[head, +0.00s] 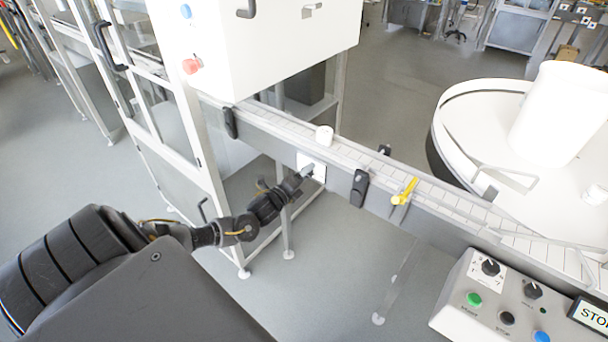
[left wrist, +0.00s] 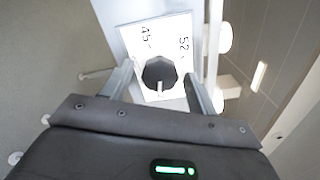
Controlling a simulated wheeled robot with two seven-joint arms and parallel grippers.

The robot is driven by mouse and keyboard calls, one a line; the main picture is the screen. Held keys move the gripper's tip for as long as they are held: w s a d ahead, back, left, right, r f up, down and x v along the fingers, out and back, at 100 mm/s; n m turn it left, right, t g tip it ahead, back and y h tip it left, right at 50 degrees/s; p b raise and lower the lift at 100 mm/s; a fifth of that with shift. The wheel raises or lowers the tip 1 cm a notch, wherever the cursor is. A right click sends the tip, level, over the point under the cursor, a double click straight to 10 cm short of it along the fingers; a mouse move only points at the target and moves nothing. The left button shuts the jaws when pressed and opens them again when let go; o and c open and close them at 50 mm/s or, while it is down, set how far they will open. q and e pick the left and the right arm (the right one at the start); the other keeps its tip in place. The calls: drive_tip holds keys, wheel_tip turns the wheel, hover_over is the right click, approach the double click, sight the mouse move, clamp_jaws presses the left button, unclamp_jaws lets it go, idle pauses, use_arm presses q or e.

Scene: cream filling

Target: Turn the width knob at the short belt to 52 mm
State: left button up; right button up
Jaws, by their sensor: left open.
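The width knob (left wrist: 159,73) is a dark, many-sided knob on a white dial plate (left wrist: 168,32) in the left wrist view. The dial reads 45 and 52, with 45 left of 52 in that view. A light mark shows at the knob's lower edge, and I cannot tell which value it stands for. My left gripper (left wrist: 158,88) is open, with one finger on each side of the knob; I cannot tell if they touch it. In the head view my left gripper (head: 307,171) is at the white plate (head: 319,174) on the short belt's (head: 282,128) side and hides the knob.
A black clamp (head: 359,188) and a yellow lever (head: 404,191) sit along the belt's side to the right. A control box (head: 490,300) is at lower right, and a round white table (head: 460,120) stands behind.

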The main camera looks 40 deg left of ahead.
use_arm(q)
drive_tip(key=c, duration=1)
drive_tip(key=shift+n, duration=0.3)
drive_tip(key=shift+n+p, duration=2.3)
drive_tip(key=shift+n, duration=9.2)
